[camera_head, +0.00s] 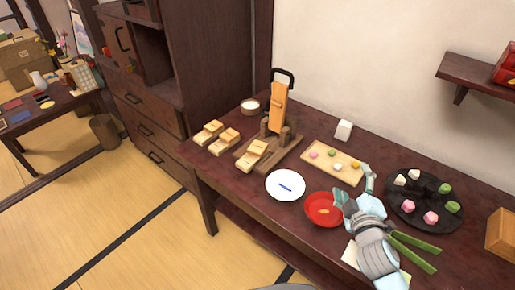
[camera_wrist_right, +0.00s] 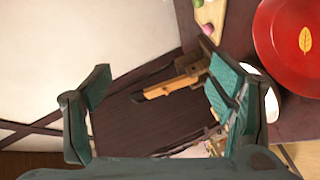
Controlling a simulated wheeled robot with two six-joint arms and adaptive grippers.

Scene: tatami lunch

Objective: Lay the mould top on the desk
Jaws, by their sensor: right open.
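I cannot tell which piece is the mould top. A tan wooden board (camera_head: 278,107) with a black handle stands upright in a dark wooden stand; it also shows in the right wrist view (camera_wrist_right: 172,87), beyond my fingers. My right gripper (camera_head: 344,199) is open and empty beside the red plate (camera_head: 323,222). In the right wrist view its fingers (camera_wrist_right: 160,88) are wide apart. My left gripper is out of view.
A white plate (camera_head: 285,199) holds a blue stick. A tray of sweets (camera_head: 317,164), a white block (camera_head: 344,130) and a dark round tray (camera_head: 408,214) stand behind and right. Green strips (camera_head: 412,252) lie by my right arm. The desk's front left edge is clear.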

